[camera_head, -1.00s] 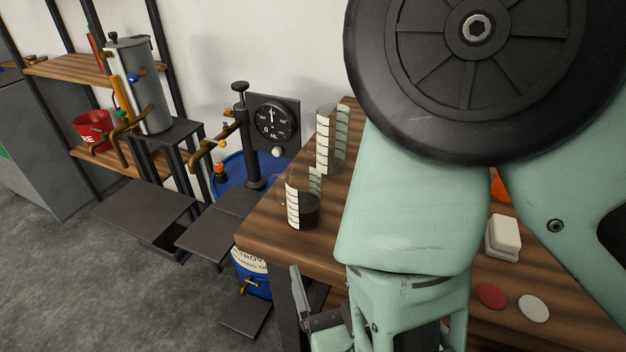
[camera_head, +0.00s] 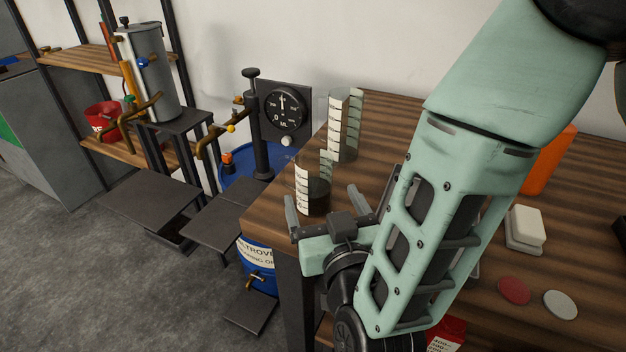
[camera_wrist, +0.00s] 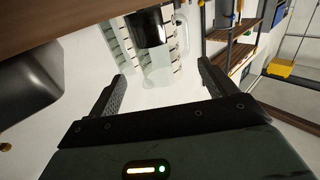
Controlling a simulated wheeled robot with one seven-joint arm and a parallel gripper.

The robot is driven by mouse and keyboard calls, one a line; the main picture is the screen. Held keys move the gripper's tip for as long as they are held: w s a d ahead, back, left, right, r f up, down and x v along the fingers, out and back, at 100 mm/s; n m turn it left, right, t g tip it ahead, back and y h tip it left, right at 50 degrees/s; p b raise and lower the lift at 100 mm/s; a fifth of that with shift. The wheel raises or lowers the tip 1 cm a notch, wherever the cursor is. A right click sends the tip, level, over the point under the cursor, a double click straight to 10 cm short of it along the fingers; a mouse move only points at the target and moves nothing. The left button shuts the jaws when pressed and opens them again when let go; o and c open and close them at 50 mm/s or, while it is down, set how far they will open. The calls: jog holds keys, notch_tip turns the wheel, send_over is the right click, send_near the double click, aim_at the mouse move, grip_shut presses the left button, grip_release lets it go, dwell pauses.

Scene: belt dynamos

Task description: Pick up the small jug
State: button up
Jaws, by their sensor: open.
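The small jug (camera_head: 315,192) is clear, with a white scale strip and dark contents at the bottom. It stands upright near the left corner of the wooden table (camera_head: 400,120). My gripper (camera_head: 323,205) is open and empty, just on the near side of the small jug at the table edge. In the wrist view, the small jug (camera_wrist: 150,28) appears upside down beyond and between the open fingers (camera_wrist: 162,72). I cannot tell the exact gap between them. A taller clear jug (camera_head: 345,125) with similar scale strips stands behind the small one.
A white block (camera_head: 526,225), a red disc (camera_head: 514,290), a pale disc (camera_head: 560,304) and an orange object (camera_head: 550,160) are on the table to the right. A round gauge (camera_head: 286,108) and a blue barrel (camera_head: 240,170) stand left of the table.

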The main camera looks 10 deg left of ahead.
aim_at(319, 188)
jog(key=p+x, duration=0.1)
jog(key=x, duration=0.4)
jog(key=shift+w, duration=0.1)
jog(key=shift+c, duration=0.3)
jog(key=c, duration=1)
jog(key=shift+c, duration=1)
